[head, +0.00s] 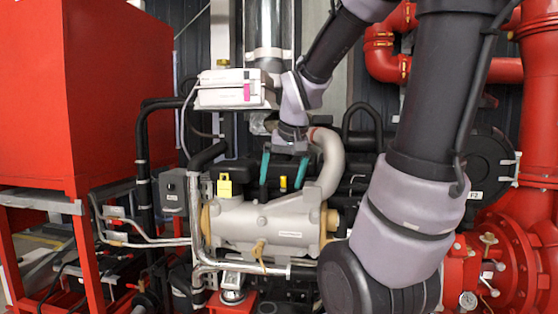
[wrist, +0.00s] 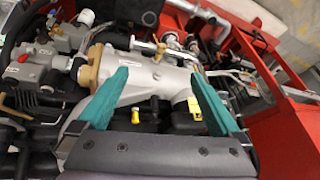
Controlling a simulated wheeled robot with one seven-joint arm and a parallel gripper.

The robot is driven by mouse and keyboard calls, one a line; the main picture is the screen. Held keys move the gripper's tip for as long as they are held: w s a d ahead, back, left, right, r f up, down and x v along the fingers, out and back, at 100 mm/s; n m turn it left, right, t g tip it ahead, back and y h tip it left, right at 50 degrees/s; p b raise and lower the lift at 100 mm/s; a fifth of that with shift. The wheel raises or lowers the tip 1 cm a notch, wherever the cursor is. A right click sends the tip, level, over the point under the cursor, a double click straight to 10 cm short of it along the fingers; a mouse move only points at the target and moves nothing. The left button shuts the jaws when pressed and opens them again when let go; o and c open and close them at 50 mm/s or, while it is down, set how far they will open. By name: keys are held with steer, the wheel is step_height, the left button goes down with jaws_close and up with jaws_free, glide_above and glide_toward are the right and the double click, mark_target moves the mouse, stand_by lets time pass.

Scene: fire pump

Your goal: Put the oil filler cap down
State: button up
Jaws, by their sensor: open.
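My gripper (head: 281,191) is open, with its teal fingers pointing down over the engine, behind the grey metal cylinder; the fingers also show apart in the wrist view (wrist: 160,74). A small yellow piece (head: 283,184) shows between the fingers in the head view. In the wrist view this yellow piece (wrist: 135,116) stands on the dark engine top, touched by neither finger. A larger yellow cap-like piece (head: 224,186) with a raised handle is left of the gripper; in the wrist view it (wrist: 194,108) is beside the right finger. I cannot tell which one is the oil filler cap.
The grey cylinder (head: 262,222) lies across the engine front, with a pale bent pipe (head: 330,160) rising at its right. A white box (head: 230,88) is above left. A red tank (head: 100,90) stands at left, red pipework (head: 510,240) at right.

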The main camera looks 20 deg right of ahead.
steer(key=s+a+r+t+y, duration=0.2)
steer(key=s+a+r, duration=0.2)
steer(key=s, duration=0.5)
step_height(320, 180, up, 2)
steer(key=shift+s+a, duration=0.2)
steer(key=shift+a, duration=0.2)
